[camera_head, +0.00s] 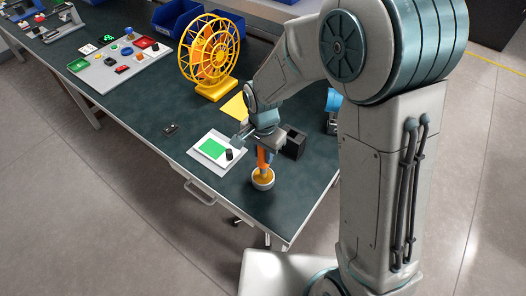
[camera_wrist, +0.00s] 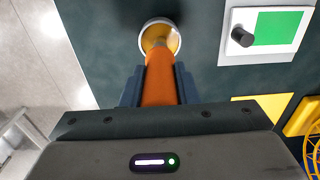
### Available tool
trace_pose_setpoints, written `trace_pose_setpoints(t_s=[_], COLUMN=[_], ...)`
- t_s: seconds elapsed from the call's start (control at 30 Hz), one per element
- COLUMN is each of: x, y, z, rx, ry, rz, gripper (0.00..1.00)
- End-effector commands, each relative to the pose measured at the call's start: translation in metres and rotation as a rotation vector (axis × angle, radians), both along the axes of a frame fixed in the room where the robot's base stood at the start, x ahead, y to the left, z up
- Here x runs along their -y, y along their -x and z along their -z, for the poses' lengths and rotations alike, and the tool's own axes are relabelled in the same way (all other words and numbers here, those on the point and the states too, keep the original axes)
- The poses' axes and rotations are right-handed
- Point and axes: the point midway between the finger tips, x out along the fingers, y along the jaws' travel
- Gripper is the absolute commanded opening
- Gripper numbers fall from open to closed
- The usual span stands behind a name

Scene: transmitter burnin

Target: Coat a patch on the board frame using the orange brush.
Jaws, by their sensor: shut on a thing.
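The orange brush (camera_wrist: 160,80) is in my gripper (camera_wrist: 159,88), whose dark fingers are shut on its handle. The brush (camera_head: 262,160) points down in the head view, with its lower end at a round white dish (camera_head: 263,184) holding something yellow-orange. The dish (camera_wrist: 176,42) also shows in the wrist view; I cannot tell whether the brush touches its contents. The board frame (camera_head: 197,152) is a white plate with a green rectangle (camera_head: 213,148) and a black knob (camera_head: 229,154). It lies flat just left of my gripper (camera_head: 264,148), and to the right in the wrist view (camera_wrist: 232,20).
A black box (camera_head: 295,143) stands close right of my gripper. A yellow sheet (camera_head: 235,107) and a yellow spool wheel (camera_head: 210,55) are behind. A small black item (camera_head: 170,129) lies at the left. The table's front edge (camera_head: 225,204) is near the dish.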

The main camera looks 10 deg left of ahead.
Motion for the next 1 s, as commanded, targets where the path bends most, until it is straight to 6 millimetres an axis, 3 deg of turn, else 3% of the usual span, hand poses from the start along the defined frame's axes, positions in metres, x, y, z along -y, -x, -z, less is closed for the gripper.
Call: trace_pose_setpoints(t_s=[0.57, 1.0], x=[0.0, 0.0], y=[0.001, 0.0], z=[0.001, -0.032], rx=[-0.003, -0.001], ry=[0.002, 0.001], rz=[0.0, 0.0], gripper=[0.04, 0.04])
